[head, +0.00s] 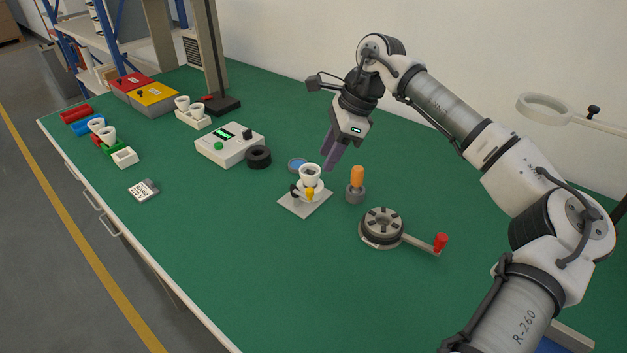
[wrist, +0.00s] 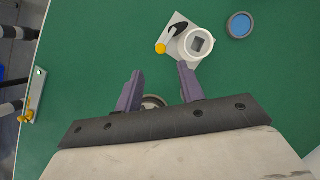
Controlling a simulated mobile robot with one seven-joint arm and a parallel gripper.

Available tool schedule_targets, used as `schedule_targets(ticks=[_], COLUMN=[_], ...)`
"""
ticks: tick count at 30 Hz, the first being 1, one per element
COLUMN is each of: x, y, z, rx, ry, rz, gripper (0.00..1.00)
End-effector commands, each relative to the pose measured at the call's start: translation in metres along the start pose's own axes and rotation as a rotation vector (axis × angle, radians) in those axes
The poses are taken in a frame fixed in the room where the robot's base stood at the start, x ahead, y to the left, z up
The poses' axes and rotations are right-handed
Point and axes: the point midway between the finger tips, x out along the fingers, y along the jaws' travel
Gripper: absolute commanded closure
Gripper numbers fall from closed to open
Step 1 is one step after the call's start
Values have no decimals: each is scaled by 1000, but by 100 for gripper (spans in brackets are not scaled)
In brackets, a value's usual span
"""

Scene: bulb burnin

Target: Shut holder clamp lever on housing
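The holder is a light grey square plate (head: 292,206) on the green bench; the plate also shows in the wrist view (wrist: 178,18). A white, ring-topped housing (head: 309,173) stands on it, with a square dark opening seen from above in the wrist view (wrist: 184,44). The clamp lever is dark with a yellow knob (head: 310,194); in the wrist view the knob (wrist: 160,48) sticks out beside the housing. I cannot tell whether the lever is shut. My gripper (head: 328,160) is open and empty, above and behind the holder, its purple fingers (wrist: 160,71) apart and clear of the lever.
An orange-handled tool (head: 357,177) stands in a grey base right of the holder. A blue round dish (head: 297,165) lies behind it. A round fixture with a red-knobbed crank (head: 382,227) is to the right, a tester box (head: 229,144) to the left. Bench front is clear.

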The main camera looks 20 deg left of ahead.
Motion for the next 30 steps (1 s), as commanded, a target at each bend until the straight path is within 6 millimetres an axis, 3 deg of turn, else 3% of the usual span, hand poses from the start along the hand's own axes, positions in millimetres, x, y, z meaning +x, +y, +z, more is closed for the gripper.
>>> schedule_targets(ticks=[6, 12, 18, 26, 30], x=[47, 78, 93, 94, 94], y=[1, 0, 0, 0, 0], z=[1, 1, 1, 1, 1], rx=[0, 0, 0, 0, 0], ry=[-2, -2, -1, -1, -1], rz=[4, 2, 0, 0, 0], gripper=[61, 61, 61, 61, 77])
